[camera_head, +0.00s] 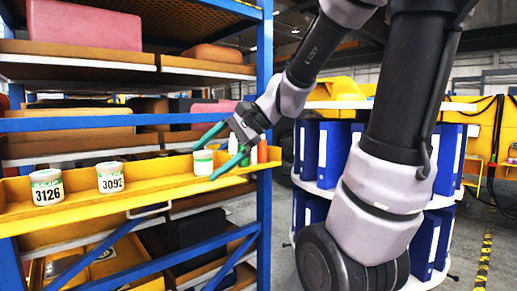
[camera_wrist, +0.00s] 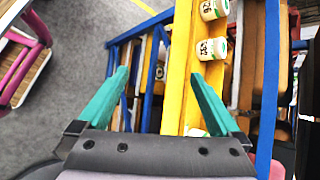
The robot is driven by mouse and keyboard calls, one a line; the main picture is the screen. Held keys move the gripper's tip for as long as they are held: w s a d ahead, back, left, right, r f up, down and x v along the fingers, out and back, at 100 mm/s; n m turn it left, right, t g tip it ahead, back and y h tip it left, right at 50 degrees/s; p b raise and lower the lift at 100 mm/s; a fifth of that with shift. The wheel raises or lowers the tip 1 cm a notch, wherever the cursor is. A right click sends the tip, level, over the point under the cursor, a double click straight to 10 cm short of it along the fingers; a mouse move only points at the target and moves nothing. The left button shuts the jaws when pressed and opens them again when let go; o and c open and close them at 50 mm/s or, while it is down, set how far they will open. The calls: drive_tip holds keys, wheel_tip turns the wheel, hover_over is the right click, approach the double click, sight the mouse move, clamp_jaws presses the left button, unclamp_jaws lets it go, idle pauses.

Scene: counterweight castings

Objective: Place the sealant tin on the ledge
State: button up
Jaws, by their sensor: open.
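The yellow ledge (camera_head: 130,197) runs along the front of a blue rack and also shows in the wrist view (camera_wrist: 178,70). Three white tins with green-banded labels stand upright on it: one marked 3126 (camera_head: 47,187), one marked 3092 (camera_head: 110,177), and one farther right (camera_head: 203,166) whose number is unclear. Two tins show in the wrist view (camera_wrist: 213,48), and part of a white one (camera_wrist: 196,132) shows low beside the right finger. My gripper (camera_head: 204,164) is open, its teal fingers appearing above and below the right tin in the head view. No grip is visible. The fingertips (camera_wrist: 160,75) are empty in the wrist view.
A blue rack post (camera_head: 265,70) is close by. Shelves behind hold brown and pink blocks (camera_head: 85,24). Blue binders (camera_head: 333,155) fill a round stand at right. Ledge gaps separate the tins.

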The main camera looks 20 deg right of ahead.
drive_tip(key=s+d+r+n+t+h, duration=0.2)
drive_tip(key=s+d+n+h, duration=0.4)
drive_tip(key=d, duration=0.4)
drive_tip(key=shift+r+n+t+h, duration=0.2)
drive_tip(key=shift+n+t+h, duration=0.25)
drive_tip(key=shift+h, duration=0.25)
